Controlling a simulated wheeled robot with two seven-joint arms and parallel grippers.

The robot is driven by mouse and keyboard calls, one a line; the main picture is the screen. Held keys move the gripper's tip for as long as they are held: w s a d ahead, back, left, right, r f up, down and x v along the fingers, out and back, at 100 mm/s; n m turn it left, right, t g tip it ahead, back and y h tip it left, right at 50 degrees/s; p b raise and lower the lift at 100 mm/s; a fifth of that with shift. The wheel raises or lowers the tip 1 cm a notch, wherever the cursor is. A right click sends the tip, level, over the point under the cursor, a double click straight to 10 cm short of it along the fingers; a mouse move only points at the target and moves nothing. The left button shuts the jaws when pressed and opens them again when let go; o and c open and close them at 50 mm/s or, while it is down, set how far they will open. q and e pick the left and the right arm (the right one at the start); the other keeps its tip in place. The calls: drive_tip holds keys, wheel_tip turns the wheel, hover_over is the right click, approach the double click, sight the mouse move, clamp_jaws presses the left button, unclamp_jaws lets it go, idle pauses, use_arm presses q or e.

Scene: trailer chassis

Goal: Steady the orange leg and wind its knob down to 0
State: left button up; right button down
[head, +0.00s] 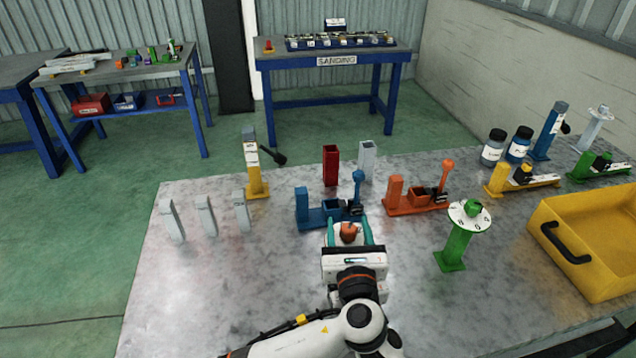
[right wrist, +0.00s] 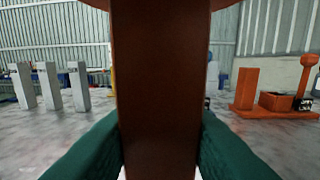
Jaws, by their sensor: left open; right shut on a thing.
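The orange leg (right wrist: 158,90) stands upright and fills the middle of the right wrist view. My right gripper (right wrist: 160,135) is shut on its post, one teal finger on each side. In the head view, my left gripper (head: 348,226) is open, its teal fingers on either side of the leg's orange knob (head: 348,234). I cannot tell if the fingers touch the knob. Part of a white dial shows around the knob, but I cannot read its setting. The left gripper hides the post and my right gripper in the head view.
A green leg (head: 456,246) with a white dial stands to the right. Blue (head: 318,215) and orange (head: 405,209) fixtures stand just behind. A yellow crate (head: 600,275) is at the right edge. Several grey posts stand at the left; the table's front left is bare.

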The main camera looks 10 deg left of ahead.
use_arm(q)
drive_tip(key=m+h, duration=0.3)
drive_tip(key=h, duration=0.1)
drive_tip(key=m+h, duration=0.3)
drive_tip(key=h, duration=0.2)
drive_tip(key=shift+a+g, duration=0.15)
drive_tip(key=shift+g, duration=0.25)
drive_tip(key=m+g+h, duration=0.3)
drive_tip(key=h, duration=0.1)
drive_tip(key=m+g+h, duration=0.3)
drive_tip(key=h, duration=0.1)
drive_tip(key=shift+m+h, duration=0.3)
drive_tip(key=v, duration=1.2)
drive_tip(key=w+d+r+n+t+y, duration=0.1)
drive_tip(key=w+n+y, duration=0.3)
drive_tip(key=w, duration=0.5)
drive_tip(key=w+r+n+t+y, duration=0.1)
drive_tip(key=w+r+n+y, duration=0.1)
drive_tip(key=w+n+y, duration=0.2)
drive_tip(key=w+n, duration=0.3)
drive_tip(key=w, duration=0.2)
drive_tip(key=shift+d+r+t, duration=0.15)
drive_tip(key=shift+d+t, duration=0.15)
drive_tip(key=shift+d, duration=0.1)
